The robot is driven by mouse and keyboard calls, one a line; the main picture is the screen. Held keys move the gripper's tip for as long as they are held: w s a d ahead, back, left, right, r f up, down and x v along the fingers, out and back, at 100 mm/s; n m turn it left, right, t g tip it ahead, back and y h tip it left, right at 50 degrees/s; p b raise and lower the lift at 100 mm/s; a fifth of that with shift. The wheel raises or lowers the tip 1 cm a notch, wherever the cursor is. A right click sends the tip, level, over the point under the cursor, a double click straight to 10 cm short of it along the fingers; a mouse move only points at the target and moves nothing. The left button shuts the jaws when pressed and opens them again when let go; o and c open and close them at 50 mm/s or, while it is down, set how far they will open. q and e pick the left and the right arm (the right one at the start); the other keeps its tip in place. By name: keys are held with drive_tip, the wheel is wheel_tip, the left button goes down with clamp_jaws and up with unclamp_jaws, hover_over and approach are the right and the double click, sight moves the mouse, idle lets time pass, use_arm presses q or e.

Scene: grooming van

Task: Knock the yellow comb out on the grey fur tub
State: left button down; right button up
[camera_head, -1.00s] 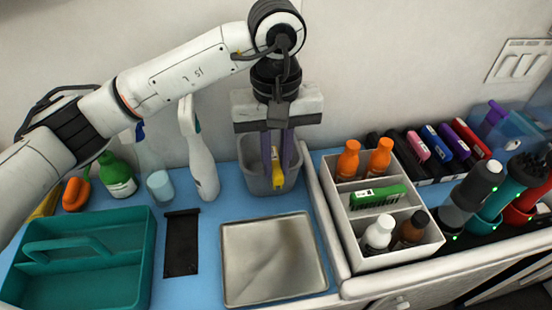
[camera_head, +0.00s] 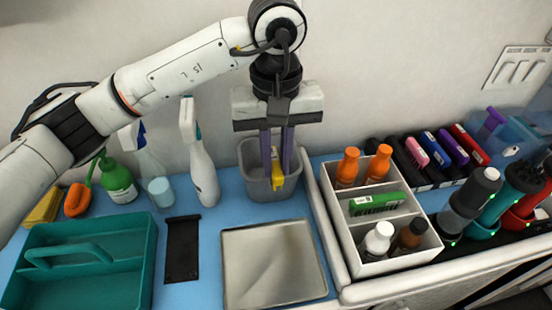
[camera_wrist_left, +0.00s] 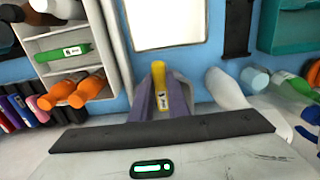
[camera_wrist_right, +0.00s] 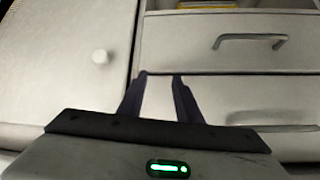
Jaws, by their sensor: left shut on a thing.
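The yellow comb (camera_head: 277,175) is between the purple fingers of my left gripper (camera_head: 276,168), which is shut on it. The grey fur tub (camera_head: 262,191) stands on the blue counter against the wall. The comb hangs upright at the tub, over its front rim; I cannot tell whether it touches the rim. The left wrist view shows the comb (camera_wrist_left: 158,72) between the fingertips, with the tub mostly hidden. My right gripper (camera_wrist_right: 162,78) shows only in the right wrist view, fingers apart and empty, facing drawer fronts.
A metal tray (camera_head: 272,262) lies in front of the tub. A white divided box (camera_head: 330,190) with bottles and a green comb stands to the right. A white spray bottle (camera_head: 203,165) stands close left. A teal caddy (camera_head: 140,270) is at the front left.

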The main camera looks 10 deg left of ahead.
sight(276, 166)
use_arm(q)
drive_tip(key=shift+f+b, duration=0.95)
drive_tip(key=shift+f+b, duration=0.1)
drive_tip(key=shift+b, duration=0.25)
idle(1.2)
drive_tip(key=shift+r+p, duration=1.4)
drive_tip(key=shift+r, duration=1.65)
